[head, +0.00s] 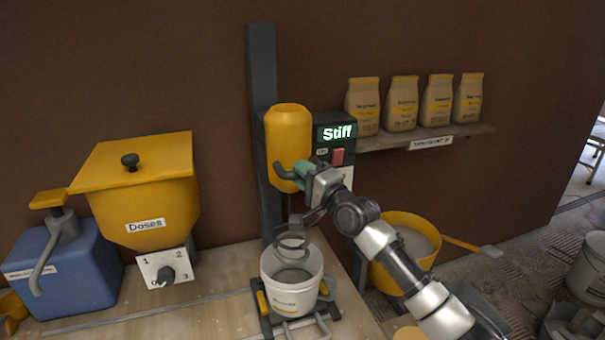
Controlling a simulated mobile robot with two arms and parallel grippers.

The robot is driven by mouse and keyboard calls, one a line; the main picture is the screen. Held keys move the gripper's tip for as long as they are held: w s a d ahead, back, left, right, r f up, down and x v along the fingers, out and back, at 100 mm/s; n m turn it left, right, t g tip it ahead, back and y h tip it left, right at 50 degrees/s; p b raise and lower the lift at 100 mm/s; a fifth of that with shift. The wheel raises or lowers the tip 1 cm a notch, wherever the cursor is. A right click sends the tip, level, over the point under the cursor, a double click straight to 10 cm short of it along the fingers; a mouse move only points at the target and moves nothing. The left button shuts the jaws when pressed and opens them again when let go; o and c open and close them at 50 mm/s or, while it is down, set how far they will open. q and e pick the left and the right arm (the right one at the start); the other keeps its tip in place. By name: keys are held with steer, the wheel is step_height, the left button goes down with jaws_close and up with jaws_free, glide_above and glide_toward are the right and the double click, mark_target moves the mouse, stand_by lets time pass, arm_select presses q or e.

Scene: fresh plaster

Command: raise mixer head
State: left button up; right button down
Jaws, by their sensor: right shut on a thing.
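The yellow mixer head (289,125) sits on a grey upright column (263,90). A dark handle (283,172) sticks out at its lower front. My right gripper (307,178) is shut at the handle, partly hiding it. A spiral paddle (291,240) hangs below the head, its lower part at the mouth of a white bucket (291,299). The bucket holds grey material and stands in a dark holder with yellow clips on the bench. A display (337,132) beside the head reads "Stiff". My left gripper is not in view.
A yellow "Doses" hopper (148,205) with a dial and a blue pump box (62,270) stand at the left. Several paper bags (402,103) stand on a shelf at the right. A yellow tub (408,226) is behind my right arm.

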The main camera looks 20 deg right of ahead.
steer(key=shift+d+r, duration=0.1)
steer(key=shift+r, duration=0.35)
steer(key=c, duration=1)
jaws_free()
steer(key=shift+c, duration=0.2)
steer(key=shift+o, duration=0.4)
steer(key=shift+f, duration=0.1)
steer(key=shift+s+f, duration=0.1)
steer(key=shift+f, duration=0.05)
steer(key=shift+s+d, duration=0.1)
steer(key=shift+s, duration=0.1)
steer(key=b+v, duration=0.2)
steer(key=v, duration=0.8)
steer(key=shift+s, duration=0.1)
